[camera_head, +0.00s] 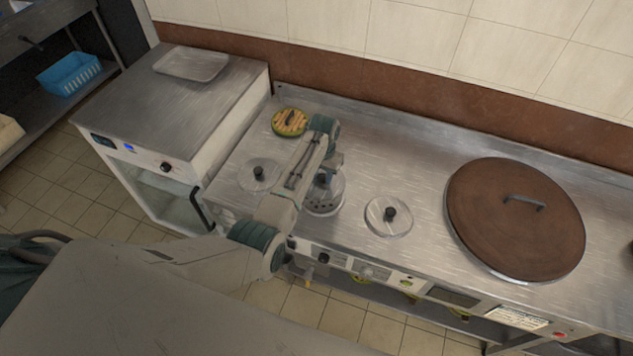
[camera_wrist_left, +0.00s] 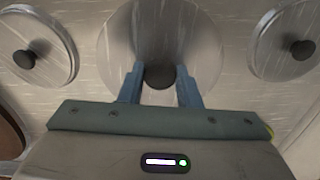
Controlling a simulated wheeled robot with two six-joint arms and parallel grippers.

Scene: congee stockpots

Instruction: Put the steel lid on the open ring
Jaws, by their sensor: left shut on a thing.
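My left gripper (camera_head: 325,178) is over the middle of the steel worktop, fingers pointing down. In the left wrist view its two fingers (camera_wrist_left: 160,85) are shut on the black knob of the steel lid (camera_wrist_left: 192,50). In the head view this lid (camera_head: 336,190) is partly hidden by my arm and gripper. The open ring (camera_head: 322,211), with dark holes showing, lies directly under and in front of the held lid. I cannot tell whether lid and ring touch. My right gripper is not in view.
Two more knobbed steel lids lie left (camera_head: 250,180) and right (camera_head: 377,220) of the ring. A large brown lid (camera_head: 500,235) covers the right side. A steel-topped cabinet (camera_head: 130,100) stands left.

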